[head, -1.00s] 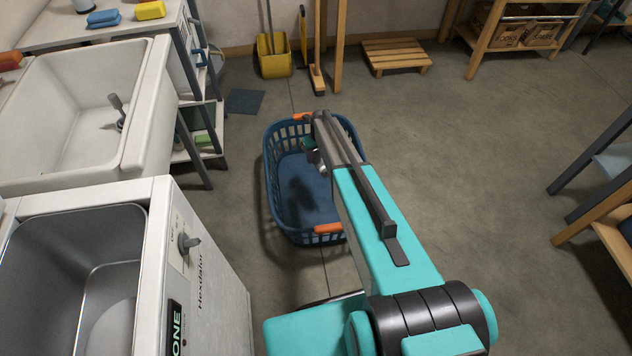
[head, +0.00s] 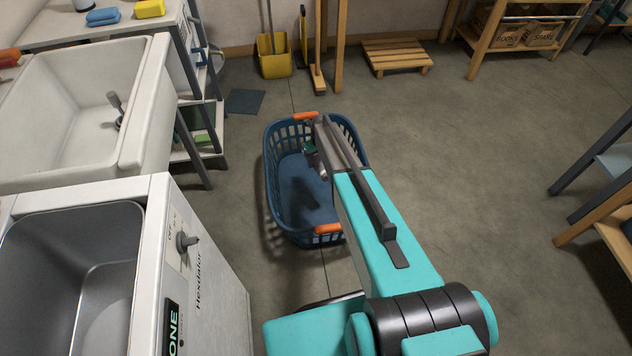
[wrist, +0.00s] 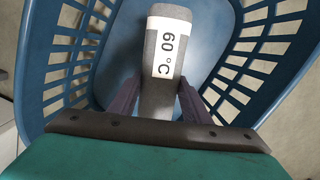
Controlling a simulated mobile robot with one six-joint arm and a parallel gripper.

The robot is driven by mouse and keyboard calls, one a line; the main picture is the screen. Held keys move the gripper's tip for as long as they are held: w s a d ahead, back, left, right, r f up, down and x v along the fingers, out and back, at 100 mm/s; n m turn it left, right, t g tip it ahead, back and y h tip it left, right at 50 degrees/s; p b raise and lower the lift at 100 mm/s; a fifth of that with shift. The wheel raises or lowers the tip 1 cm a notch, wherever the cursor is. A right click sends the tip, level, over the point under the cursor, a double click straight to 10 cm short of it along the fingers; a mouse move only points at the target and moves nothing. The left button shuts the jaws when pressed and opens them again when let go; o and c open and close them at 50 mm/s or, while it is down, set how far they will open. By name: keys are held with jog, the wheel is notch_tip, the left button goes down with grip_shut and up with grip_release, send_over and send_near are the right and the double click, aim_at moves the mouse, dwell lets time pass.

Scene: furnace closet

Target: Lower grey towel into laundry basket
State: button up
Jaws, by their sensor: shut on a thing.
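The grey towel (wrist: 158,100) is a narrow grey roll with a white label reading "60 °C", seen in the wrist view. My gripper (wrist: 157,92) is shut on it, one purple-grey finger on each side. The blue laundry basket (wrist: 265,70) surrounds them in the wrist view, its floor showing beyond the towel. In the head view the basket (head: 272,185) stands on the floor with orange handles at its near and far rims. My arm reaches over its right part and hides much of the gripper and the towel there.
A white sink (head: 140,110) and a white top-opening machine (head: 215,265) stand left of the basket. The floor to the right is clear up to a bench.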

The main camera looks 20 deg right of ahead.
jog(key=b, duration=0.4)
send_over(317, 193)
jog(key=shift+f, duration=4.95)
jog(key=shift+w+f+b, duration=0.1)
jog(key=shift+f+b, duration=3.4)
jog(key=shift+f, duration=0.45)
jog(key=shift+f+b, duration=0.8)
